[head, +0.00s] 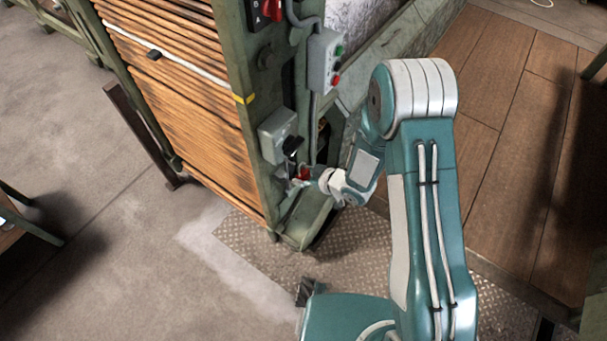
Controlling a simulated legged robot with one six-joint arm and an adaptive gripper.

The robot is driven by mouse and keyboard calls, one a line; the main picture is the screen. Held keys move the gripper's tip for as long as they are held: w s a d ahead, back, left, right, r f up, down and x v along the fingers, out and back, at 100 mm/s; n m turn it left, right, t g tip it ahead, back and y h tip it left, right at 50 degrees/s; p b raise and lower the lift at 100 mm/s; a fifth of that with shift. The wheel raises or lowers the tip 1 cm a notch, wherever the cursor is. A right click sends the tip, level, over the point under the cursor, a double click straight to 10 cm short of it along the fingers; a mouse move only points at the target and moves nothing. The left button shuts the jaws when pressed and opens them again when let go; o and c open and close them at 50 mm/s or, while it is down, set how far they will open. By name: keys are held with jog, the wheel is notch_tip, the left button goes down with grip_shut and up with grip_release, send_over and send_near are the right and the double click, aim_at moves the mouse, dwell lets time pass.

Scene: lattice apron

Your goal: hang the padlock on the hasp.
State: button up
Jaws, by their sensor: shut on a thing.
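My gripper (306,182) is at the end of my teal and white arm, close to the green post of the machine frame. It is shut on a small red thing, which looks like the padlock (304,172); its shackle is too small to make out. A grey switch box (277,132) with a black lever (292,146) is mounted on the post, just above and left of the gripper. The hasp cannot be told apart clearly; it may be part of this box or lever. I cannot tell whether the padlock touches it.
A grey control box (325,62) with green and red buttons hangs on the frame above. A stack of wooden slats (190,110) fills the frame's left side. Below lies a ribbed metal floor plate (265,250). The concrete floor (110,260) at left is mostly clear.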

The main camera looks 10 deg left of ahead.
jog(key=shift+w+a, duration=0.25)
jog(key=shift+a, duration=0.35)
dwell(0.3)
jog(key=shift+w+a, duration=0.15)
jog(key=shift+a, duration=0.15)
jog(key=shift+w+a+f, duration=0.1)
jog(key=shift+w+a, duration=0.2)
jog(key=shift+a, duration=0.45)
dwell(0.5)
jog(key=shift+w+a+f, duration=0.1)
jog(key=shift+a+f, duration=0.1)
jog(key=shift+f, duration=0.2)
dwell(0.3)
dwell(0.5)
jog(key=o, duration=1.3)
jog(key=shift+d, duration=0.1)
